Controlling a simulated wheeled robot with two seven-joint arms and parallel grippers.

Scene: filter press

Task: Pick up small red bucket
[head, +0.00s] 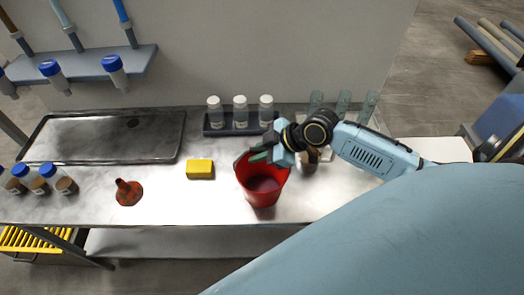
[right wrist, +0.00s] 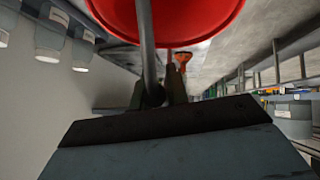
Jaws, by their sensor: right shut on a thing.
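The small red bucket (head: 263,186) is upright at the front of the steel bench, with a dark inside. My right gripper (head: 262,156) is at the bucket's far rim, coming in from the right. In the right wrist view the bucket's red underside or side (right wrist: 185,15) fills the top, and a dark bar, likely its handle, runs down between the fingers (right wrist: 160,98). The right gripper is shut on it. Whether the bucket touches the bench is hard to tell. My left gripper is not in view.
A yellow sponge (head: 200,169) and an orange-red funnel (head: 128,192) lie left of the bucket. A rack (head: 236,128) with white-capped bottles stands behind. A dark tray (head: 100,138) is at the back left. Blue-capped jars (head: 65,184) stand at far left.

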